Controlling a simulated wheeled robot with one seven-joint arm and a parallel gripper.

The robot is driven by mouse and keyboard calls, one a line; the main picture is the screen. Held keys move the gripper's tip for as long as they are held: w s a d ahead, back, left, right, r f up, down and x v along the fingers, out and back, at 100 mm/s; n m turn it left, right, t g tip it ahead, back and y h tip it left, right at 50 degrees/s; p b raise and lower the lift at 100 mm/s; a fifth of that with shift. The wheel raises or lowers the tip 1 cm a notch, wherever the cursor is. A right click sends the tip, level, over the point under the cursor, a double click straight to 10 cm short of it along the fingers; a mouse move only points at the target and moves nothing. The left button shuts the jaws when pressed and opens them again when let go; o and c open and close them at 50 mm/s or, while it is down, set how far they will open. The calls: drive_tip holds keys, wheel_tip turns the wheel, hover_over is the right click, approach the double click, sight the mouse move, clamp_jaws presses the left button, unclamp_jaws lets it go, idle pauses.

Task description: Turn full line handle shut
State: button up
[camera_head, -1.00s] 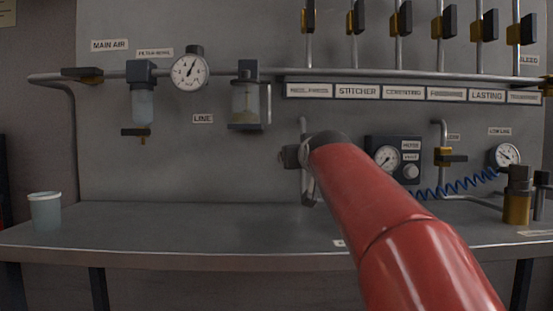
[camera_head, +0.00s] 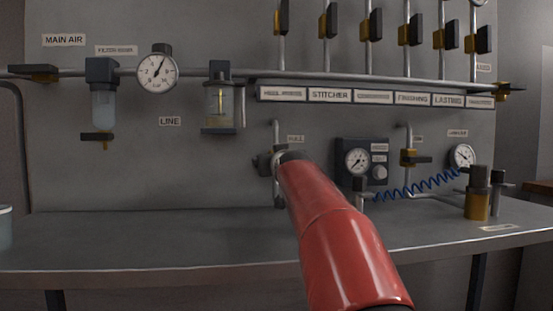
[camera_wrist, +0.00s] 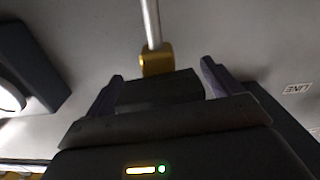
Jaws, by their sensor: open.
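A vertical pipe (camera_head: 276,133) on the wall panel runs down behind my gripper, beside a small label (camera_head: 295,139) that seems to read FULL. My gripper (camera_head: 268,163) is at this pipe, mostly hidden by my red arm. In the wrist view a brass valve body (camera_wrist: 156,61) sits on the pipe, just beyond my fingertips. A dark, wide block, apparently the valve's handle (camera_wrist: 160,88), lies between the two fingers of my gripper (camera_wrist: 162,69). The fingers are apart, with gaps beside the block. I cannot tell whether they touch it.
The labelled rail (camera_head: 345,96) is above. The bench (camera_head: 150,240) is mostly clear below.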

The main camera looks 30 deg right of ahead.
drive_tip(key=c, duration=1)
drive_tip(key=shift+m, duration=0.7)
drive_tip(key=o, duration=1)
drive_tip(key=b+v, duration=0.1)
drive_tip(key=v, duration=0.6)
drive_tip(key=shift+s, duration=0.4)
drive_tip(key=shift+s+a, duration=0.1)
drive_tip(key=shift+a, duration=0.05)
